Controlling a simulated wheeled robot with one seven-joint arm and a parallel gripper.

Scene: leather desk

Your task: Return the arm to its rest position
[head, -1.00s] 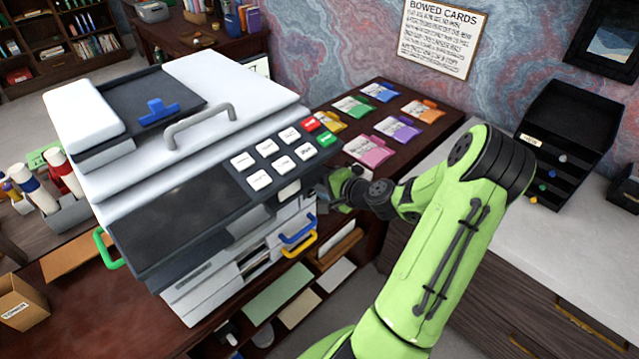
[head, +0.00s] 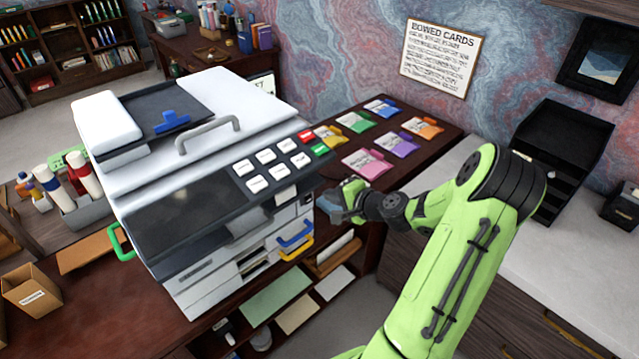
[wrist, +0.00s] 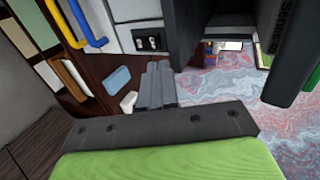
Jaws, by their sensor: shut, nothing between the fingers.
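My green arm reaches up from the bottom right in the head view. My gripper (head: 343,207) is beside the right side of the copier (head: 190,215), near its front right corner. In the wrist view my gripper's fingers (wrist: 157,88) are together with nothing between them. The copier's blue handle (wrist: 88,22) and yellow handle (wrist: 62,22) show at the upper left there, apart from the fingers.
Coloured card packs, such as a pink one (head: 367,163), lie on the dark desk (head: 440,150) behind my gripper. A black tray rack (head: 562,145) stands on the pale counter (head: 585,245) at the right. A cardboard box (head: 32,292) is at the far left.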

